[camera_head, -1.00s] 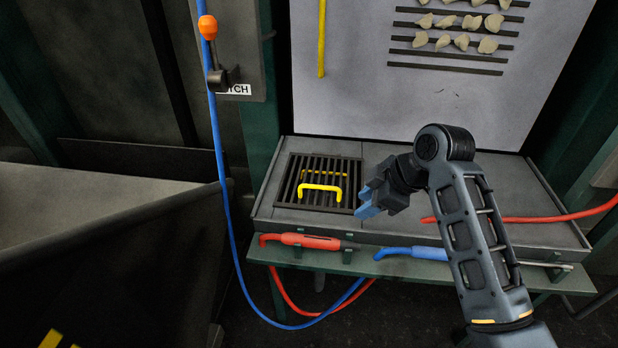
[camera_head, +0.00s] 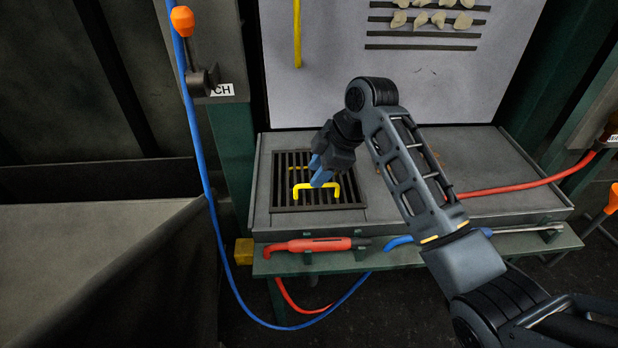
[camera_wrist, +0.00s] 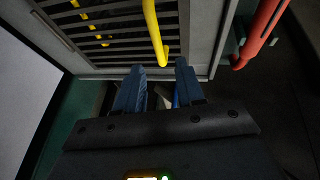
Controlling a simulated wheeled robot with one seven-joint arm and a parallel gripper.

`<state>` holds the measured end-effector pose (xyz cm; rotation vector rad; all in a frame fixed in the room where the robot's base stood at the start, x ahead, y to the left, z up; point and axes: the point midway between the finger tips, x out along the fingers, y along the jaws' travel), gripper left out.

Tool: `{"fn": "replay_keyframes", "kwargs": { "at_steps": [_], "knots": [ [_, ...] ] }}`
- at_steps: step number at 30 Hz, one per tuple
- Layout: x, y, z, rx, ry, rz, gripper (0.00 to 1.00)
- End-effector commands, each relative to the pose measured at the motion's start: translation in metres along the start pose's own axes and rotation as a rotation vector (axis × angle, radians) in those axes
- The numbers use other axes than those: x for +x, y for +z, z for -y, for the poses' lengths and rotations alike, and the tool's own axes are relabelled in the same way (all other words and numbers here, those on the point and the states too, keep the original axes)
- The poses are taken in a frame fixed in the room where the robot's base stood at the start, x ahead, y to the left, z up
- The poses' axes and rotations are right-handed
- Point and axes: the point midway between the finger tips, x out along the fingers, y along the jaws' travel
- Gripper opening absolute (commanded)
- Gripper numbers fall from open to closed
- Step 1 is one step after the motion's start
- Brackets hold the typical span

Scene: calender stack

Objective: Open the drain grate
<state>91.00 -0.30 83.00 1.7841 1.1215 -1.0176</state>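The drain grate (camera_head: 287,196) is a dark barred square set flat in the left part of the grey bench top, and it is closed. A yellow handle (camera_head: 303,187) stands up from its bars. The grate (camera_wrist: 115,47) and the yellow handle (camera_wrist: 154,30) also show in the wrist view. Nothing is held. Contact with the handle cannot be told.
A red-handled tool (camera_head: 313,245) and a blue hose tool (camera_head: 397,242) lie along the bench's front ledge. A red hose (camera_head: 520,183) crosses the bench at the right. A blue hose (camera_head: 203,165) hangs at the left. A white panel (camera_head: 340,60) stands behind.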

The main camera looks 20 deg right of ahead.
Motion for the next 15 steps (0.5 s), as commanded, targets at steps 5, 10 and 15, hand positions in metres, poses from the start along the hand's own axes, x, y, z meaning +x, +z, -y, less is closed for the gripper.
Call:
{"fn": "replay_keyframes", "kwargs": {
  "at_steps": [5,10,15],
  "knots": [
    [0.026,0.0,0.001,-0.002,-0.002,0.001,0.38],
    [0.037,-0.001,0.0,-0.002,0.0,0.0,0.38],
    [0.039,0.0,0.0,-0.001,0.001,0.0,0.38]
  ]
}}
